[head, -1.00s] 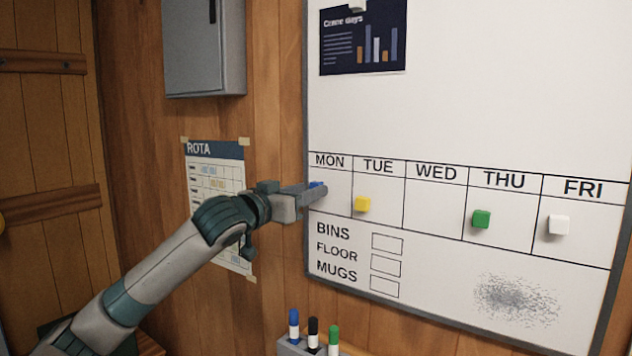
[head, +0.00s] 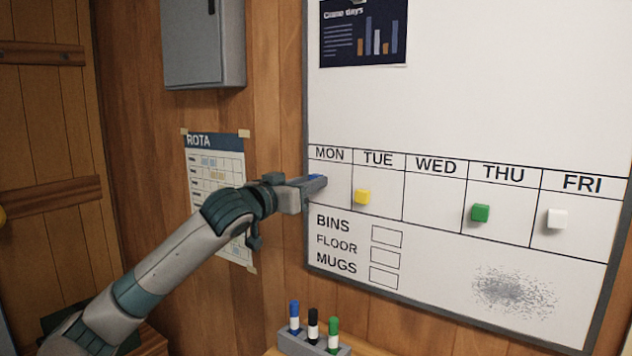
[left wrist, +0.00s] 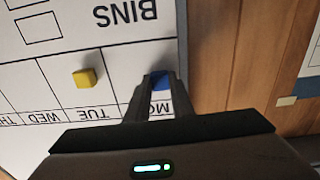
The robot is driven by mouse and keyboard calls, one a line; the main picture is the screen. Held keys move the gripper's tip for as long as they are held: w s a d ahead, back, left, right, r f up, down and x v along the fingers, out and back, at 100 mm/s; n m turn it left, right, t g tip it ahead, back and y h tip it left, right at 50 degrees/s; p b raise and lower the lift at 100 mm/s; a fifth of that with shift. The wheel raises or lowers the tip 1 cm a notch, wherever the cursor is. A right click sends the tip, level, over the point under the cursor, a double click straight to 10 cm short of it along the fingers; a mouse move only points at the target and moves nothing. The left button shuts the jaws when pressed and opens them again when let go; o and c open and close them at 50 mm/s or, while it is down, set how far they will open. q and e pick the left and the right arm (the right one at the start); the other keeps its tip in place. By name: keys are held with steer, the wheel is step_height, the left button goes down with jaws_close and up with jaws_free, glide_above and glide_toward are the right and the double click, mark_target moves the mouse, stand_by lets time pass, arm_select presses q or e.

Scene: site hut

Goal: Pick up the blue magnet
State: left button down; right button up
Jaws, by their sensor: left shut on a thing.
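The blue magnet (head: 314,177) is a small block at the MON column of the whiteboard (head: 450,110), mostly hidden by my gripper in the head view. My left gripper (head: 318,184) is shut on it, with the fingers at the board's left edge. In the left wrist view the blue magnet (left wrist: 162,81) shows between the two fingers of the gripper (left wrist: 160,88). I cannot tell whether the magnet still touches the board. My right gripper is not in view.
A yellow magnet (head: 362,196) sits close by under TUE, a green one (head: 480,213) under THU and a white one (head: 557,219) under FRI. A holder (head: 300,343) with markers stands below the board. A grey cabinet (head: 204,45) hangs above the arm.

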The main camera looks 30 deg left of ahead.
arm_select(q)
steer(key=shift+s, duration=0.25)
steer(key=shift+s+a+b, duration=0.2)
steer(key=shift+s+b, duration=0.4)
steer(key=shift+s, duration=1.4)
steer(key=shift+s, duration=0.1)
steer(key=shift+s+a+r, duration=0.1)
steer(key=shift+s+r, duration=0.4)
steer(key=shift+s, duration=0.3)
steer(key=shift+s+a+r, duration=0.1)
steer(key=shift+s+r, duration=0.35)
steer(key=shift+s, duration=0.4)
steer(key=shift+s+r, duration=0.5)
steer(key=shift+s, duration=0.3)
